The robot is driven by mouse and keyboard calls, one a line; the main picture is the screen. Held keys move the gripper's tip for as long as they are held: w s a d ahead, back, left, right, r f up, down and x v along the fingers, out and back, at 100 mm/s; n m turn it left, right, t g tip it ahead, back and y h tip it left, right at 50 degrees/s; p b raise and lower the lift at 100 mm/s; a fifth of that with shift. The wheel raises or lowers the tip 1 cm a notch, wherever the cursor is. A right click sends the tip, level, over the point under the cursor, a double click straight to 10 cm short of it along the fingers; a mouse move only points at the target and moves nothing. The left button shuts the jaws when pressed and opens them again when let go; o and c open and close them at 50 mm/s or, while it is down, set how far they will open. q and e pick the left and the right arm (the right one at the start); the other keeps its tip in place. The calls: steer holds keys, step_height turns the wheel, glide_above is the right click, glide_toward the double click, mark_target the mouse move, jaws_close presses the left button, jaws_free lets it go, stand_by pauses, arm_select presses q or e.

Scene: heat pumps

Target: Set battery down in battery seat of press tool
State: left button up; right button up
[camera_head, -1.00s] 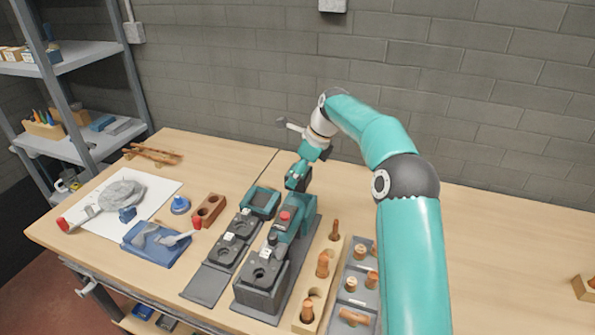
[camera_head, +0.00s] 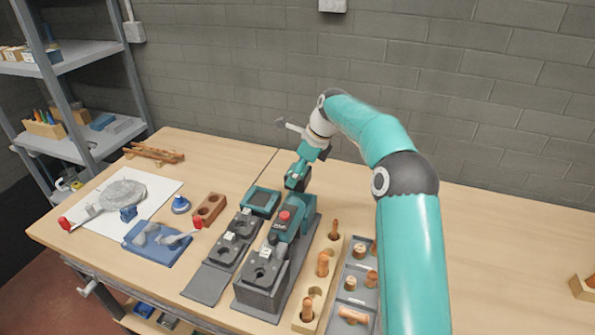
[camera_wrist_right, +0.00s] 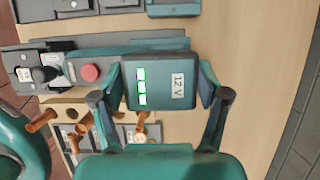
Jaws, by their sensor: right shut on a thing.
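The press tool (camera_head: 284,228), teal and dark grey with a red button, lies in a dark cradle on the bench. It also shows in the right wrist view (camera_wrist_right: 115,70), left of the battery. My right gripper (camera_head: 297,180) is at the far end of the tool. In the right wrist view, my right gripper (camera_wrist_right: 160,88) has its fingers on both sides of a teal battery (camera_wrist_right: 158,84) marked 12 V, with green lights. The battery overlaps the tool's end in this view. The battery seat is hidden, and I cannot tell whether the battery touches it. My left gripper is out of view.
A wooden rack (camera_head: 307,310) with copper fittings and a grey tray (camera_head: 352,285) of fittings stand right of the tool. A teal-framed box (camera_head: 261,201) and a grey jaw holder (camera_head: 207,284) stand left. The bench's right side is mostly clear. A brick wall is behind.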

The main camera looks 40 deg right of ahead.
steer(key=shift+f, duration=0.1)
steer(key=shift+f+b, duration=1.2)
steer(key=shift+f, duration=0.9)
steer(key=shift+f+b, duration=0.3)
steer(key=shift+f, duration=0.2)
steer(key=o, duration=1.5)
